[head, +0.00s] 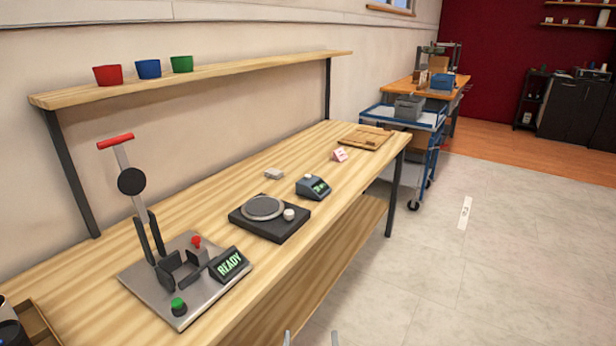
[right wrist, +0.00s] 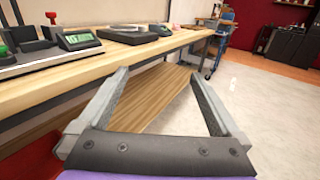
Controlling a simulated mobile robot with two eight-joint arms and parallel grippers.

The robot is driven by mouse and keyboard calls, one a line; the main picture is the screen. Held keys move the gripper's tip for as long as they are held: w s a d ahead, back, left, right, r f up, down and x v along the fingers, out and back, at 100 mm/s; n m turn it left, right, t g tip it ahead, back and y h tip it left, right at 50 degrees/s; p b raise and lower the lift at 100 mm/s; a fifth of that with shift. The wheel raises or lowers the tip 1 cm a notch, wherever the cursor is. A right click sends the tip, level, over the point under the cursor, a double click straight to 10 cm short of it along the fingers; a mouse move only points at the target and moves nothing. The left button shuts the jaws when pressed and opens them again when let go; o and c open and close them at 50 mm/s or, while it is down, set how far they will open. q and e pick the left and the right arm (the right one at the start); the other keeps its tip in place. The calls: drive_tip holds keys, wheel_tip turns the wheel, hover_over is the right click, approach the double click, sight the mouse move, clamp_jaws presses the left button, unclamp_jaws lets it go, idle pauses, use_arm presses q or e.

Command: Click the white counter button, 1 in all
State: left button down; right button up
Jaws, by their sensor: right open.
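The counter (head: 313,188) is a small dark blue-grey box with a lit green display, standing on the wooden workbench (head: 330,150). Its white button (head: 308,177) sits on top, towards the back left. In the right wrist view the counter (right wrist: 161,30) is small, at the top middle. My right gripper (head: 310,339) shows only its two fingertips at the bottom edge of the head view, well in front of the counter. In the right wrist view its fingers (right wrist: 158,76) are wide apart with nothing between them, off the bench's front edge. My left gripper is not in view.
A black base with a round grey plate and a pale knob (head: 289,214) stands left of the counter. A lever press (head: 160,265) with a READY display stands nearer.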

idle(0.7)
drive_tip(key=s+d+f+m+g+h, duration=0.3)
drive_tip(key=d+f+m+g, duration=0.1)
drive_tip(key=d+m, duration=0.5)
drive_tip(key=s+d+f+m+g+h, duration=0.2)
drive_tip(key=s+d+f+m+g, duration=0.15)
drive_tip(key=d+m, duration=0.6)
drive_tip(key=s+f+m+g+y, duration=0.5)
drive_tip(key=s+m, duration=0.7)
drive_tip(key=m, duration=0.5)
drive_tip(key=shift+a+f+g, duration=0.4)
drive_tip(key=shift+f+g, duration=0.15)
drive_tip(key=shift+f, duration=0.15)
drive_tip(key=shift+m, duration=0.25)
